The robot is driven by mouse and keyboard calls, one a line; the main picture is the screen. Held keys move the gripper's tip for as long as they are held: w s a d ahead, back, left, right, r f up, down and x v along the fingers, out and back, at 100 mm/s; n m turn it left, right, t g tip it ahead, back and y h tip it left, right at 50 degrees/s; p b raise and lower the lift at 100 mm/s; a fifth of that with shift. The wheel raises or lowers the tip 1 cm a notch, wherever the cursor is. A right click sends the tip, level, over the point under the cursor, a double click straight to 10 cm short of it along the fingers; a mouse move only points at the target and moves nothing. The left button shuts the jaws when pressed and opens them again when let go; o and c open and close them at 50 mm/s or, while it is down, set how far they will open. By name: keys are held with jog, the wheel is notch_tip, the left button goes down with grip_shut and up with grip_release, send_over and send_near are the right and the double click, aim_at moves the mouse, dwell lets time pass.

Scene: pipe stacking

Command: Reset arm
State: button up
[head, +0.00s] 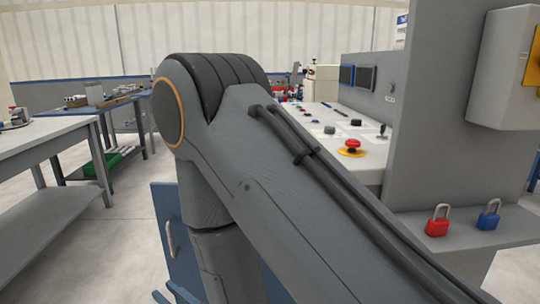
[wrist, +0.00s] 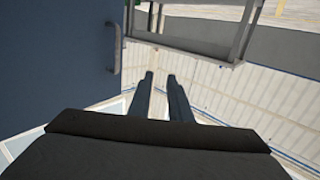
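My gripper (wrist: 160,77) shows in the wrist view with its two dark fingers apart and nothing between them. It hangs in free air, with a pale panelled wall behind the fingers. In the head view my own arm fills the middle, bent at a large joint, and my gripper is out of sight. I see no pipes in either view.
A control desk (head: 375,150) with a red emergency button (head: 352,145) stands right of my arm. A red padlock (head: 438,222) and a blue padlock (head: 488,216) sit on a ledge. Workbenches (head: 60,135) stand left. A blue panel (wrist: 60,60) with a handle is near my gripper.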

jog(key=w+d+r+m+g+h, duration=0.1)
jog(key=w+d+m+g+h, duration=0.1)
jog(key=w+d+h, duration=0.4)
jog(key=w+d+r+m+g+h, duration=0.1)
jog(key=w+d+m+h, duration=0.15)
jog(key=d, duration=0.65)
jog(key=s+d+r+m+g+h+p, duration=0.15)
jog(key=s+d+r+g, duration=0.3)
jog(key=s+d, duration=0.45)
jog(key=s+d+r+m+g+h, duration=0.25)
jog(key=s+d+r, duration=0.25)
jog(key=s+d, duration=0.4)
jog(key=d+r+m+h+p, duration=0.1)
jog(key=d+r+p, duration=0.6)
jog(key=p, duration=0.7)
jog(key=shift+w+d+r+m+g, duration=0.3)
jog(key=shift+d+m, duration=0.2)
jog(key=shift+m, duration=0.15)
jog(key=shift+h, duration=0.25)
